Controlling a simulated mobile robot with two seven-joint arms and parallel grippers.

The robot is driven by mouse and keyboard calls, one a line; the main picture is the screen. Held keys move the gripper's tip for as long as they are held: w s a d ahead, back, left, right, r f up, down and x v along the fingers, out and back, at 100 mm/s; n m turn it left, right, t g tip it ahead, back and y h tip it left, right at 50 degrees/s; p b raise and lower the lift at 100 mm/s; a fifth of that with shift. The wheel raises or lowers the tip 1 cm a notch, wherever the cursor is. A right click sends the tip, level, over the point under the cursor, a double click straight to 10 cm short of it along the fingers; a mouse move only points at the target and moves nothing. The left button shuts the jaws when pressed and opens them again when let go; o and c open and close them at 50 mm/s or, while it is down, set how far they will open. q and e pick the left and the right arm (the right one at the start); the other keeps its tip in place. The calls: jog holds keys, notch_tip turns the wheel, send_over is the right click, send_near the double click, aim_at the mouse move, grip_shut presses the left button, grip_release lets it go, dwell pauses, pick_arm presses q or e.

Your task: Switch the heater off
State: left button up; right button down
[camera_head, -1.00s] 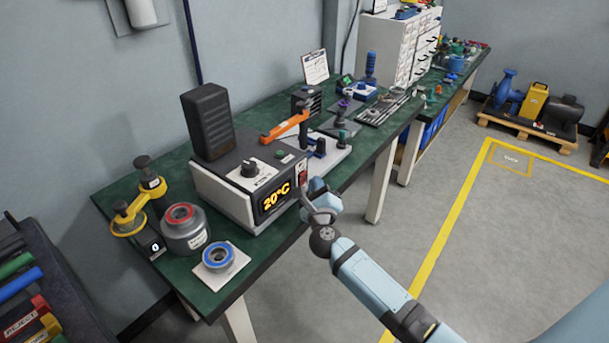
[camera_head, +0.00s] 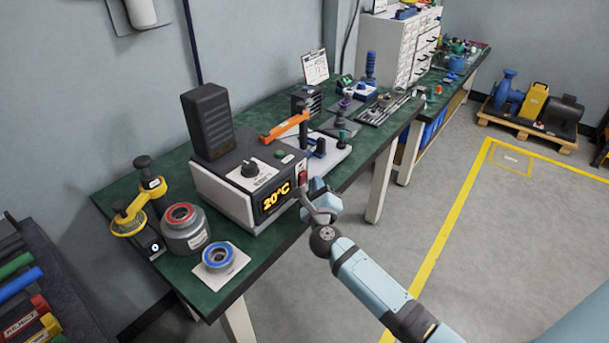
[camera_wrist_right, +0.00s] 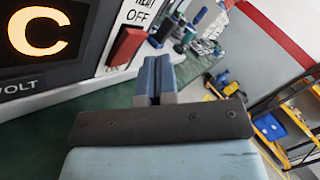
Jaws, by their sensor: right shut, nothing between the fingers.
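In the right wrist view the red switch (camera_wrist_right: 126,46) shows close up, under a label whose visible words include OFF. My right gripper (camera_head: 311,187) is at the front of the heater, beside the switch. Its blue fingers (camera_wrist_right: 155,70) are shut and empty, just right of the switch; I cannot tell whether they touch it. My left gripper is not in view.
A grey pot (camera_head: 185,229) and a blue ring on a white plate (camera_head: 220,258) are on the left. Open floor lies right of the bench.

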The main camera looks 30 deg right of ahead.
jog(key=shift+w, duration=0.15)
dwell(0.3)
jog(key=shift+w+a, duration=0.15)
jog(key=shift+w, duration=0.1)
jog(key=shift+w+a+r, duration=0.1)
jog(key=shift+w+a, duration=0.05)
jog(key=shift+w, duration=0.15)
dwell(0.5)
dwell(0.3)
jog(key=shift+s+d+p, duration=0.3)
jog(key=shift+s+p, duration=0.05)
jog(key=shift+s, duration=0.35)
jog(key=shift+s+d+f, duration=0.1)
jog(key=shift+s+d, duration=0.2)
jog(key=shift+s, duration=0.45)
jog(key=shift+s+d+f, duration=0.15)
jog(key=shift+s+d, duration=0.2)
jog(key=shift+s, duration=0.45)
jog(key=shift+s+d+f, duration=0.1)
jog(key=shift+s+d, duration=0.2)
jog(key=shift+s, duration=0.45)
jog(key=shift+a, duration=0.1)
